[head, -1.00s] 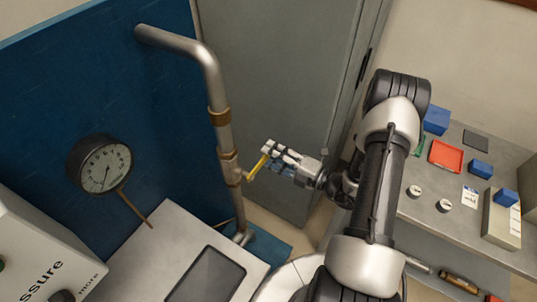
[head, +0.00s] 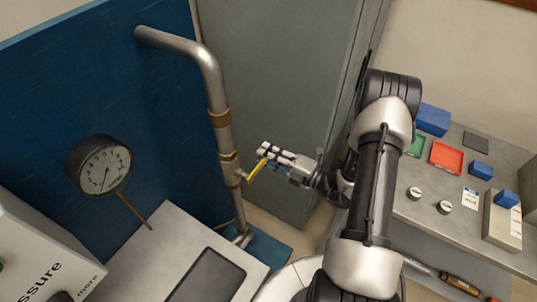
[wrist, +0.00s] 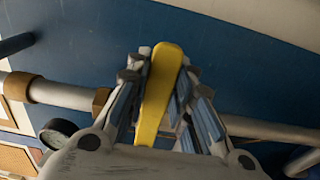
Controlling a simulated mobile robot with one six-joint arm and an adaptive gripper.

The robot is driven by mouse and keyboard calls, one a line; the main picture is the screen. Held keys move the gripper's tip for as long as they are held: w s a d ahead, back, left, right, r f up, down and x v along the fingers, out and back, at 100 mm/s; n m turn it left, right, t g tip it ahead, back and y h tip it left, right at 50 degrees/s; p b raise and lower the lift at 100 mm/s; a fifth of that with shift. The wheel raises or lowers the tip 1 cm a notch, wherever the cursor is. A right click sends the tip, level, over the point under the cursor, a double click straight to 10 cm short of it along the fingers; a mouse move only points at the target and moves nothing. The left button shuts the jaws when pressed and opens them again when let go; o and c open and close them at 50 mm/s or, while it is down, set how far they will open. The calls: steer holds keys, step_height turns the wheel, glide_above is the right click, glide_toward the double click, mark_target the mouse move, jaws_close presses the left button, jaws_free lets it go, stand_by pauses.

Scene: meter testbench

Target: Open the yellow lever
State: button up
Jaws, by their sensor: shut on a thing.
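The yellow lever (head: 257,170) sticks out to the right from a brass valve on the vertical metal pipe (head: 224,135). It slants up and to the right from the valve in the head view. My gripper (head: 268,158) is at the lever, with its fingers on either side of it. In the wrist view the lever (wrist: 159,92) lies lengthwise between the two fingers, its rounded end near the fingertips. My gripper (wrist: 163,80) is shut on it. The lever's lower part is hidden by the gripper body in the wrist view.
A round dial gauge (head: 100,166) hangs on the blue panel (head: 70,80) at left. A grey cabinet (head: 275,80) stands behind my gripper. The bench (head: 440,225) at right carries a red tray (head: 446,158), blue boxes and small parts.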

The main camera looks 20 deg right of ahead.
jaws_close()
steer(key=shift+r, duration=0.1)
